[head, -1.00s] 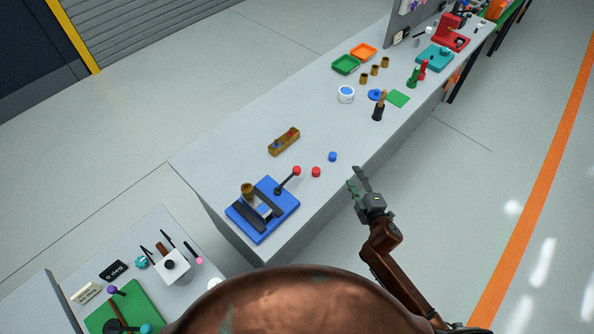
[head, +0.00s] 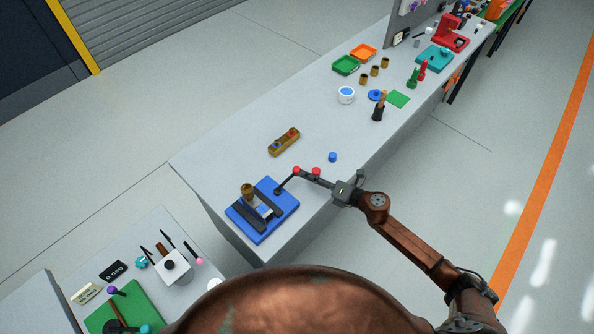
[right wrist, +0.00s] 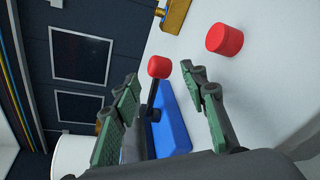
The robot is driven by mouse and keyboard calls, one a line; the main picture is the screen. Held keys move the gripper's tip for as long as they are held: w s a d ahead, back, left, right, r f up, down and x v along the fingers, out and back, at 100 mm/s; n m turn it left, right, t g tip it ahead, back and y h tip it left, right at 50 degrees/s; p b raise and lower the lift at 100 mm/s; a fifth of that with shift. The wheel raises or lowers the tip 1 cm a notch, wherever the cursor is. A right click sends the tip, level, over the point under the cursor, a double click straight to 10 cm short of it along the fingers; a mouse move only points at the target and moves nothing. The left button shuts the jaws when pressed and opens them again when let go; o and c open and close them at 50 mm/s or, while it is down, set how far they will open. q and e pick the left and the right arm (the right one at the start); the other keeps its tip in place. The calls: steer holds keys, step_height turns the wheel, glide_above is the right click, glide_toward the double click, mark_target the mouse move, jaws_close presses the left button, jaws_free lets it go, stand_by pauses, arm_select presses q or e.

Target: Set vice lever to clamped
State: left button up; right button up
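The vice (head: 262,209) has a blue base and dark jaws and sits at the near end of the long grey bench. Its lever (head: 286,183) is a dark rod with a red knob (head: 296,171), tilted up toward the right. My right gripper (head: 308,175) is at the knob, reaching in from the right. In the right wrist view, the green-padded fingers (right wrist: 165,100) are open, and the red knob (right wrist: 159,67) shows between and beyond their tips. I cannot tell whether they touch it. My left gripper is not in view.
A red cap (right wrist: 225,39) lies right beside my right fingers on the bench. A smaller table with a green mat (head: 137,302) stands at the lower left.

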mark_target(297, 170)
steer(key=x, duration=0.6)
steer(key=shift+d, duration=0.1)
jaws_close()
stand_by(0.3)
